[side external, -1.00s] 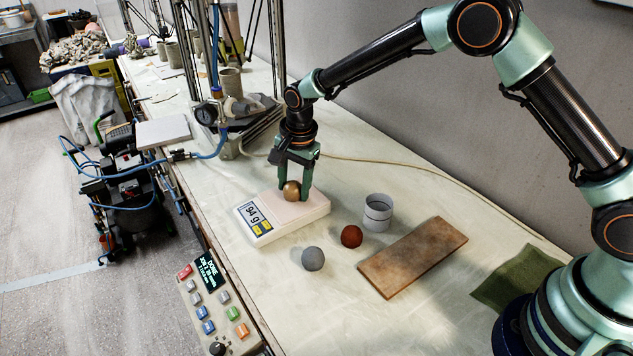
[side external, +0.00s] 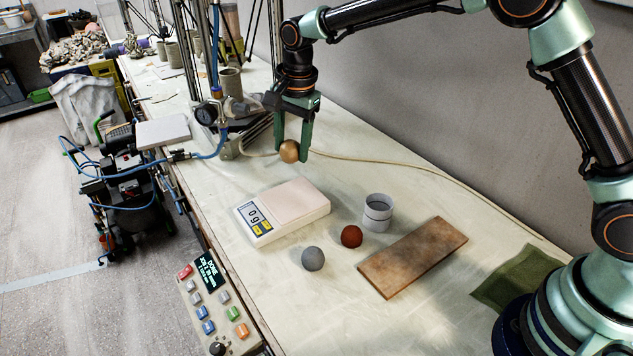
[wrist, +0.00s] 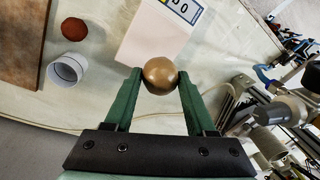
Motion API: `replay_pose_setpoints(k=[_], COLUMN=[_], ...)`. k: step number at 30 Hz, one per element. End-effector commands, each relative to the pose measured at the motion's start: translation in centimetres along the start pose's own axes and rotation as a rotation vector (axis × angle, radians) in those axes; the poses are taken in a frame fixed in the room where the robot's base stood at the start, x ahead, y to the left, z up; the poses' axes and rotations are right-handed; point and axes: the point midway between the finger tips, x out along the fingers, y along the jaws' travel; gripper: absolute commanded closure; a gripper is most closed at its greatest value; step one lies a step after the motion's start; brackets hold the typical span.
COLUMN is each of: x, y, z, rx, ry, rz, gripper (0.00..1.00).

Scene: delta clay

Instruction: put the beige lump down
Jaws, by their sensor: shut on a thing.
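The beige lump (side external: 289,151) is a smooth tan ball, held in the air above the table behind the scale. My gripper (side external: 292,150) is shut on it, with one green finger on each side. In the wrist view the lump (wrist: 160,73) sits between the two fingertips, and the scale's pale plate shows beyond it. The scale (side external: 290,205) is empty and its display reads 0 g.
A grey ball (side external: 313,259), a reddish-brown ball (side external: 351,237), a white cup (side external: 378,213) and a brown board (side external: 412,257) lie right of the scale. A green cloth (side external: 515,279) is near my base. A frame with a gauge (side external: 207,113) stands behind left.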

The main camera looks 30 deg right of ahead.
Motion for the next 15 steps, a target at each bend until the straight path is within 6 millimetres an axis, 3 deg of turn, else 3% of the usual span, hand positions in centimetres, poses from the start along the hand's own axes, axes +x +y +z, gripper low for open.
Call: replay_pose_setpoints(k=[1,6,15], x=[-1.6,-5.7,-9.3], y=[-0.3,-0.9,-1.2], z=[-0.1,-0.2,0.1], rx=[0.000,0.000,-0.006], ry=[0.001,0.001,-0.001], rz=[-0.007,-0.006,-0.001], gripper=[1.00,1.00,1.00])
